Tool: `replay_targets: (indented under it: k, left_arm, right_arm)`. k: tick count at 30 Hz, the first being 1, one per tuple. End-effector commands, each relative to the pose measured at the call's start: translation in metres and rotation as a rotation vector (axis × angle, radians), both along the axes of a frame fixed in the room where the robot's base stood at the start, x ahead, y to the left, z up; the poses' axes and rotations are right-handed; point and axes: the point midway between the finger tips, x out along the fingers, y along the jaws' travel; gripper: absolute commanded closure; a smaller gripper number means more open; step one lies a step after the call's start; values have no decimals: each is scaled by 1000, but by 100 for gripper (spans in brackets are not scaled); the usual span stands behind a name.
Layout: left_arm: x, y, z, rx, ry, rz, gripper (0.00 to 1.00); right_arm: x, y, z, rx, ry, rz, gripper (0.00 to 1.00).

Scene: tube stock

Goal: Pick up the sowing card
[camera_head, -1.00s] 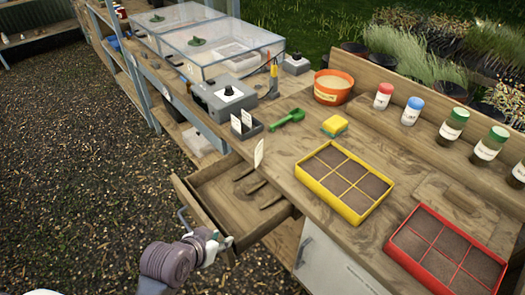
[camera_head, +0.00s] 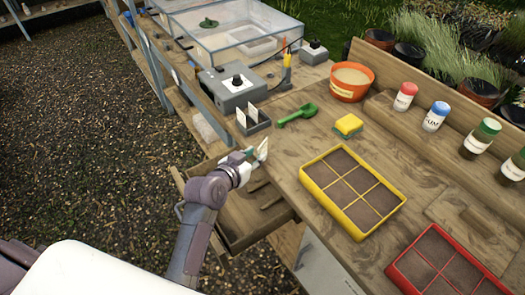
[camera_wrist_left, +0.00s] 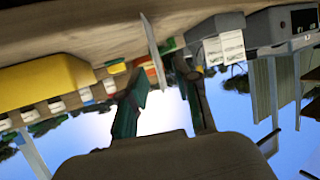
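The sowing card (camera_head: 263,149) is a small white card at the bench edge, just left of the yellow seed tray. In the left wrist view the card (camera_wrist_left: 153,50) shows nearly edge-on as a thin pale strip. My left gripper (camera_head: 252,158) is right beside it, over the open drawer. In the left wrist view my left gripper's (camera_wrist_left: 162,78) two dark fingers are apart, and the card's lower end lies in the gap between their tips. I see no clear contact with the card. My right gripper is not in view.
The open wooden drawer (camera_head: 236,228) juts out below my left arm. A grey holder with two white cards (camera_head: 252,127), a green scoop (camera_head: 297,115) and a sponge (camera_head: 348,124) stand beyond. The yellow tray (camera_head: 390,211) and red tray (camera_head: 396,273) are to the right.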

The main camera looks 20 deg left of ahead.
Motion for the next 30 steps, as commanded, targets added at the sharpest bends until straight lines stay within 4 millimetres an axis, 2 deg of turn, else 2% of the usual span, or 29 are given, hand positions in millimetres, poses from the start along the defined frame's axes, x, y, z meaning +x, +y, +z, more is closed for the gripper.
replay_targets:
  k: [4, 8, 12, 18, 26, 30]
  left_arm:
    - [13, -3, -5, 1, 1, -1, 69]
    - [20, -5, -8, -2, 1, 0, 69]
    - [38, -10, -15, -2, 1, 0, 69]
    - [58, -15, -26, -1, 1, 0, 69]
    - [61, -15, -28, 1, 2, 1, 69]
    - [61, -15, -28, 1, 2, 1, 89]
  right_arm:
    - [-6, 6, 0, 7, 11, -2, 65]
    - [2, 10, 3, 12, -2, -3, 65]
    - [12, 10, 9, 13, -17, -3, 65]
    - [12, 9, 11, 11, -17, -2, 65]
    - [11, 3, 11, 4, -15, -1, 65]
    - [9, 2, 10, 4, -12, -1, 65]
